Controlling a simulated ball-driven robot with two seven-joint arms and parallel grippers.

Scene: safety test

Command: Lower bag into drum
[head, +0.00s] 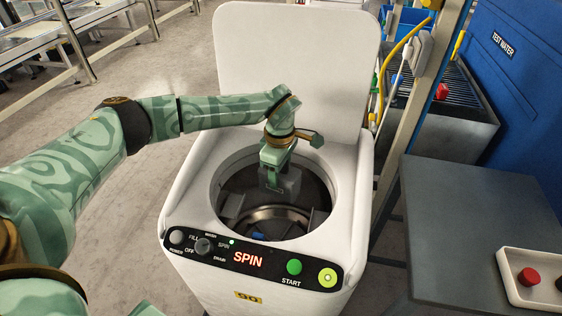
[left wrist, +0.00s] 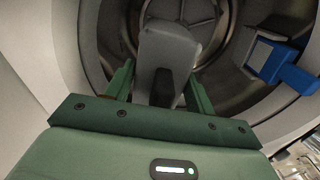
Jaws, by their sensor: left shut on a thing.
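The white top-loading machine has its lid (head: 290,60) standing open and its round drum (head: 280,213) facing up. My left gripper (head: 273,178) reaches down through the opening. It is shut on a boxy grey bag (head: 291,184), held inside the drum opening above the drum floor. In the left wrist view the bag (left wrist: 170,50) sits between the two green fingers of my left gripper (left wrist: 160,88), with the drum floor (left wrist: 185,10) beyond. Whether the bag touches anything below is hidden. My right gripper is not in view.
The panel display (head: 248,259) reads SPIN in red, beside a green START button (head: 294,267). A dark table (head: 450,215) stands at right.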

